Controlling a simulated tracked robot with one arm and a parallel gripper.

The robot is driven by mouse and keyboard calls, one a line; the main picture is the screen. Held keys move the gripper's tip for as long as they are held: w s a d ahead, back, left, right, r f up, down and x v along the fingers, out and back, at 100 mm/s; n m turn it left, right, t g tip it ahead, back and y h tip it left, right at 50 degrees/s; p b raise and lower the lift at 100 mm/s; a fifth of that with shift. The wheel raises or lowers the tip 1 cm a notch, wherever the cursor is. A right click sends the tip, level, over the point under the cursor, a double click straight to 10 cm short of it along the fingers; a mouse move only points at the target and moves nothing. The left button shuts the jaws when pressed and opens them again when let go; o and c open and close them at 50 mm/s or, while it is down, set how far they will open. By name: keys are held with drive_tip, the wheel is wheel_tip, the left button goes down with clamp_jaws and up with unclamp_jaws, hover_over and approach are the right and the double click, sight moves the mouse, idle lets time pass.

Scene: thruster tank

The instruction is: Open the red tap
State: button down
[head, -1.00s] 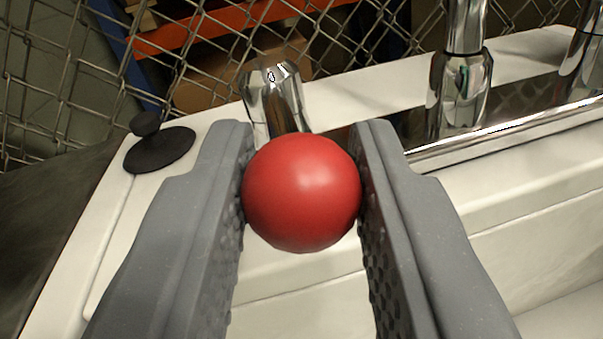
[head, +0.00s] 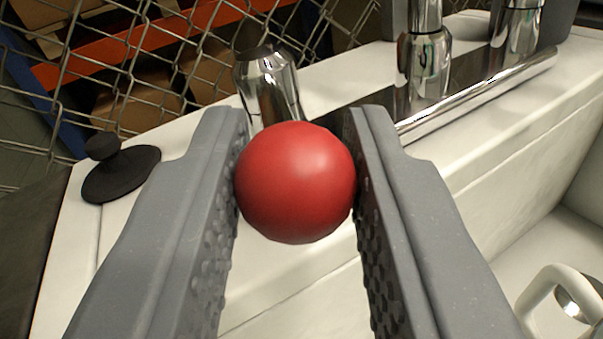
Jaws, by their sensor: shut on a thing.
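The red tap knob (head: 295,182) is a round red ball in the middle of the view. My gripper (head: 296,165) is shut on it, with one grey textured finger on its left side and one on its right. A chrome tap body (head: 268,88) stands just behind the ball on the white sink ledge. The join between ball and chrome is partly hidden by the ball.
A black plug (head: 120,172) lies on the white ledge (head: 110,222) at left. More chrome fittings (head: 423,65) and a chrome bar (head: 480,95) stand at right. A basin with a white mug-like handle (head: 560,290) is at lower right. A wire fence (head: 200,60) closes off the back.

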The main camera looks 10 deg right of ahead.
drive_tip(key=shift+r, duration=0.1)
drive_tip(key=c, duration=1.2)
unclamp_jaws()
drive_tip(key=shift+w, duration=0.1)
wheel_tip(320, 180, up, 4)
drive_tip(key=shift+s+f, duration=0.3)
drive_tip(key=shift+s, duration=0.25)
drive_tip(key=s+d+r, duration=0.1)
drive_tip(key=s+d, duration=0.1)
drive_tip(key=s, duration=1.2)
drive_tip(key=shift+s+d+r, duration=0.15)
drive_tip(key=shift+s+d, duration=0.1)
drive_tip(key=shift+s, duration=0.15)
